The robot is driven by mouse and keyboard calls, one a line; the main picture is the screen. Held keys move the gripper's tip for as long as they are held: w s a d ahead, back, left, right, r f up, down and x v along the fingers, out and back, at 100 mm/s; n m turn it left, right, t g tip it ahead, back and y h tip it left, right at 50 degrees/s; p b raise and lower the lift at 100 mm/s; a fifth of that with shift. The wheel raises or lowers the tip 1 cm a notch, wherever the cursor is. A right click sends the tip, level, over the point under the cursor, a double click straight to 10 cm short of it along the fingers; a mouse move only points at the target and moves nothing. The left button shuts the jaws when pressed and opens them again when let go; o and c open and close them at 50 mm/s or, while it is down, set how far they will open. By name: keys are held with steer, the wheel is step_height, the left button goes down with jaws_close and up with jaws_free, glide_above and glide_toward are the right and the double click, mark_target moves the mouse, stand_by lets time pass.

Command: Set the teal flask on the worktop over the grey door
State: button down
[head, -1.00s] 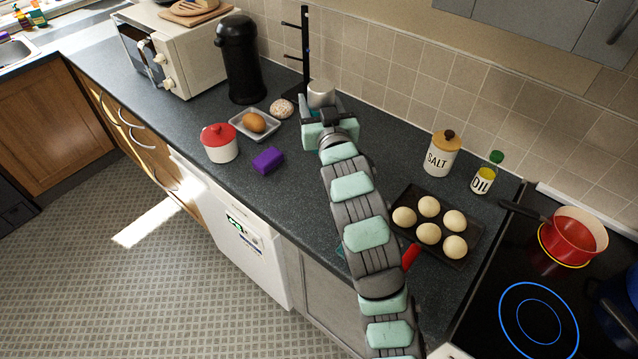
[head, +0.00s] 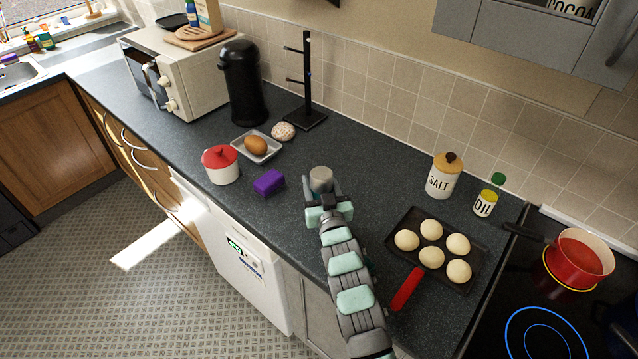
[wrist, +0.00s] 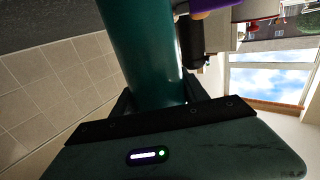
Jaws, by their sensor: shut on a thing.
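The teal flask (wrist: 143,50) fills the middle of the wrist view, between the fingers of my gripper (wrist: 160,100). In the head view its grey cap (head: 321,178) shows just beyond my gripper (head: 324,200), which hides most of its body. My gripper is shut on the flask, which looks roughly upright. I cannot tell whether its base touches the dark worktop (head: 285,222). The grey door (head: 314,312) is below the worktop's front edge, right of the white appliance and partly hidden by my arm.
A purple block (head: 268,182) and a red-lidded pot (head: 221,165) stand left of my gripper. A baking tray with several buns (head: 404,240) and a red handle (head: 406,289) lies to the right. The mug tree (head: 306,100) stands behind. Worktop around the flask is clear.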

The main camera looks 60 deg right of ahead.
steer(key=shift+f, duration=0.15)
steer(key=c, duration=0.6)
jaws_free()
steer(key=shift+f, duration=0.1)
steer(key=v, duration=1.2)
steer(key=shift+p, duration=0.35)
